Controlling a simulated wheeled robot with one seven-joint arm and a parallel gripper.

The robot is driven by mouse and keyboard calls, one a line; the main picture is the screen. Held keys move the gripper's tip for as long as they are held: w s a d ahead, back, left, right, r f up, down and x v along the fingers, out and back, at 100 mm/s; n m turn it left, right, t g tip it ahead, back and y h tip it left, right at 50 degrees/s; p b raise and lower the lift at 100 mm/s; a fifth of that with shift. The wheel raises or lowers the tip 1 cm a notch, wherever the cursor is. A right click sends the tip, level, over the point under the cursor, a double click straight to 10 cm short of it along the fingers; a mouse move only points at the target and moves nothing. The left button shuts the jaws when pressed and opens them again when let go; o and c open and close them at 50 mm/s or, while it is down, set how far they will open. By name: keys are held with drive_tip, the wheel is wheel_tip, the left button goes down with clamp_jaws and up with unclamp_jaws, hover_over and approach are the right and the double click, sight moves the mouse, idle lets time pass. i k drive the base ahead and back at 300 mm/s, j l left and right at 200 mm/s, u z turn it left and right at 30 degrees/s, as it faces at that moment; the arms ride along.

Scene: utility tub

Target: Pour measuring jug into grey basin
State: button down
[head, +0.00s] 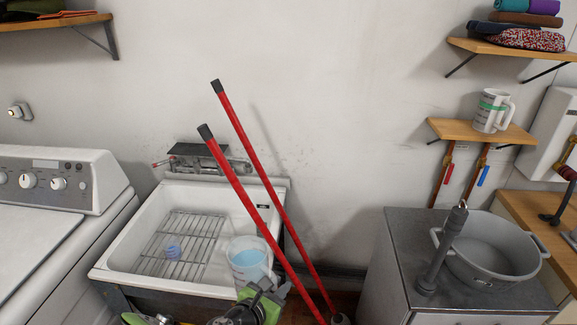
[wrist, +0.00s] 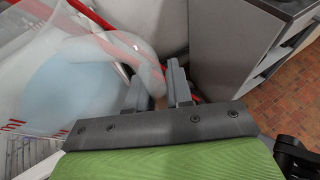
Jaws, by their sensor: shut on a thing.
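The measuring jug (head: 240,262) is see-through and holds light blue liquid. It is at the front right of the white utility tub, roughly upright. It also shows large at the left of the wrist view (wrist: 60,85), with red marks on its wall. My gripper (head: 266,284) is shut on the jug's handle, on the jug's right side; the fingers also show in the wrist view (wrist: 160,88). The grey basin (head: 480,268) is a round tub with side handles, on the grey cabinet at the right, well apart from the jug. Its visible inside looks empty.
Two red poles (head: 243,192) lean between jug and basin. A grey upright tool (head: 440,255) stands beside the basin on the cabinet (head: 400,250). A washer stands left.

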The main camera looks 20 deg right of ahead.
sight(492, 254)
drive_tip(key=k+l+u, duration=0.1)
drive_tip(key=l+u, duration=0.15)
drive_tip(key=k+l+u, duration=0.1)
drive_tip(key=l+u, duration=0.15)
drive_tip(key=k+l+u, duration=0.25)
drive_tip(key=l, duration=0.15)
drive_tip(key=i, duration=0.1)
